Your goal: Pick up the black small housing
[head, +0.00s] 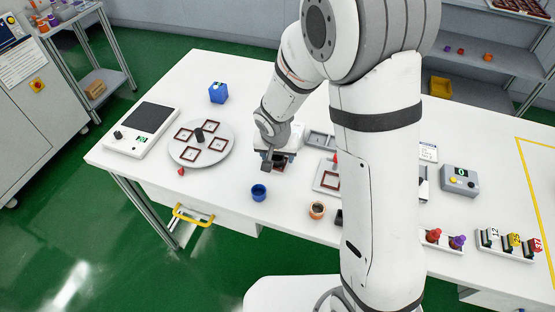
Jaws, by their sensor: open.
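A small black object (339,217), which looks like the black housing, stands on the white table, mostly hidden behind my arm. A blue cup-shaped housing (259,193) stands further left. My gripper (267,165) points down over the table, above and behind the blue housing and well left of the black object. It is open, and nothing shows held in it. A small white fixture with a dark part (280,163) is right beside it, partly hidden.
A round plate (201,155) with several square frames and a white scale (143,129) are at the left. A blue block (218,93) stands behind. A grey button box (459,180) and a marker rack (506,246) are at the right.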

